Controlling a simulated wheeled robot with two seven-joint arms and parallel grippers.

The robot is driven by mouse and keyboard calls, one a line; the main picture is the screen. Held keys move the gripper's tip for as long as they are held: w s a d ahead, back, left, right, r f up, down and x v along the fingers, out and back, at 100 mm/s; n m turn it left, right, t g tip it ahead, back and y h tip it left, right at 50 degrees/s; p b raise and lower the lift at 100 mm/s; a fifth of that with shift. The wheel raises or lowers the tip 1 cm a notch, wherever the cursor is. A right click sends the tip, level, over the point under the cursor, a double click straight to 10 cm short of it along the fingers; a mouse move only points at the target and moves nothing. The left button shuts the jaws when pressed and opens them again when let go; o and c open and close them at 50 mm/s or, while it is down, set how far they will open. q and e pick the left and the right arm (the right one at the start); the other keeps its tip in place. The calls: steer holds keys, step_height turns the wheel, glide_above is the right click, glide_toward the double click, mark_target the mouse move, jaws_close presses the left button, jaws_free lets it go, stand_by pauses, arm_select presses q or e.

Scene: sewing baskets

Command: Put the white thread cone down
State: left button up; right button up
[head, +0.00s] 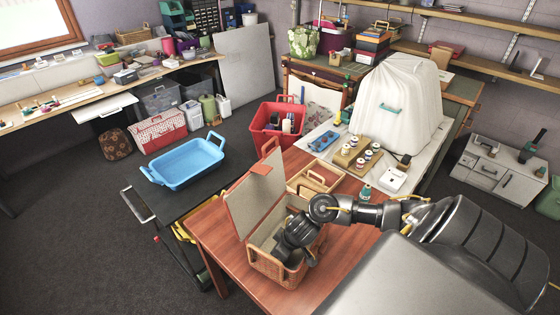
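A wicker sewing basket (276,268) with its lid (252,200) raised stands on the reddish wooden table (226,240). My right gripper (290,245) reaches down into this basket from the right. Its fingertips are hidden by the basket and by my own wrist, so I cannot see whether it is open or holds anything. No white thread cone can be made out clearly; the inside of the basket is mostly hidden. My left gripper is not in view.
Behind the basket is a low wooden box with a handle (316,178). Beyond it are a rack of thread spools (358,156) and a white-covered machine (398,100). A blue tub (186,162) sits on a dark cart to the left; a red bin (278,126) stands behind.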

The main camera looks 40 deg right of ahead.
steer(key=shift+f, duration=0.35)
steer(key=shift+f, duration=0.1)
steer(key=o, duration=1)
steer(key=p+v, duration=0.4)
steer(key=v, duration=0.8)
